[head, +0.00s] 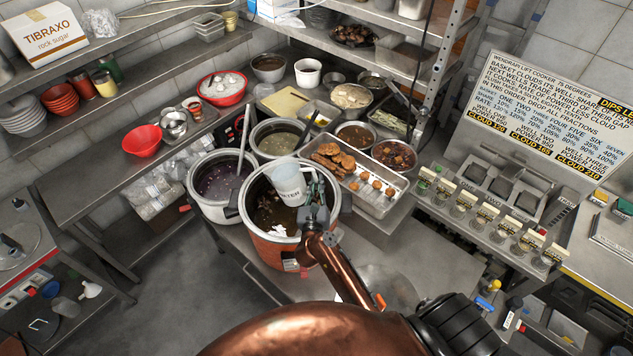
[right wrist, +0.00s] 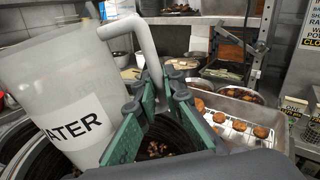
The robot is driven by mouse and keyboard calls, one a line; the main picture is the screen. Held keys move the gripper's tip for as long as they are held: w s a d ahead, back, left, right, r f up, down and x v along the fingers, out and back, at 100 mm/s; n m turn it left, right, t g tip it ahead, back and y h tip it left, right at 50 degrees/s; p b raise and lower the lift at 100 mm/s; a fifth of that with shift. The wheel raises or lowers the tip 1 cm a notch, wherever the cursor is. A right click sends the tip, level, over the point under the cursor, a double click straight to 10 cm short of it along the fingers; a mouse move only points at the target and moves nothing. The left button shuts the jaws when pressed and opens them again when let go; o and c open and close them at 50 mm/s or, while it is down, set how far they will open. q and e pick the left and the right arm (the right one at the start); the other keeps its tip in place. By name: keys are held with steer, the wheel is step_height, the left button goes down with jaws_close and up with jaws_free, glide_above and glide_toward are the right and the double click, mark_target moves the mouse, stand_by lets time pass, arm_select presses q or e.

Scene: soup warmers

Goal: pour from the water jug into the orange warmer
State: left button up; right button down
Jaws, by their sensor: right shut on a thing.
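The water jug (head: 288,182) is a translucent white pitcher with a "WATER" label. It is held over the mouth of the orange warmer (head: 265,249), looking somewhat tilted in the head view. In the right wrist view the jug (right wrist: 55,85) fills the left side. My right gripper (head: 316,200) is shut on its handle (right wrist: 146,50), with green finger pads around it. The warmer is a round pot with an orange wall, a pale rim and dark contents with brown and white bits. I cannot see a water stream or the level in the jug. My left gripper is not in view.
Another warmer (head: 212,200) with a ladle stands close left, and a third (head: 276,137) behind. Steel shelves (head: 345,48) stand behind, and a signboard (head: 550,115) stands at right.

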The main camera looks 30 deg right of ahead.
steer(key=shift+d+r+n+p, duration=0.15)
steer(key=shift+r+n+p, duration=1.15)
steer(key=shift+p, duration=1.85)
steer(key=shift+s+r+p, duration=0.1)
steer(key=shift+r+p, duration=0.25)
steer(key=shift+r, duration=0.1)
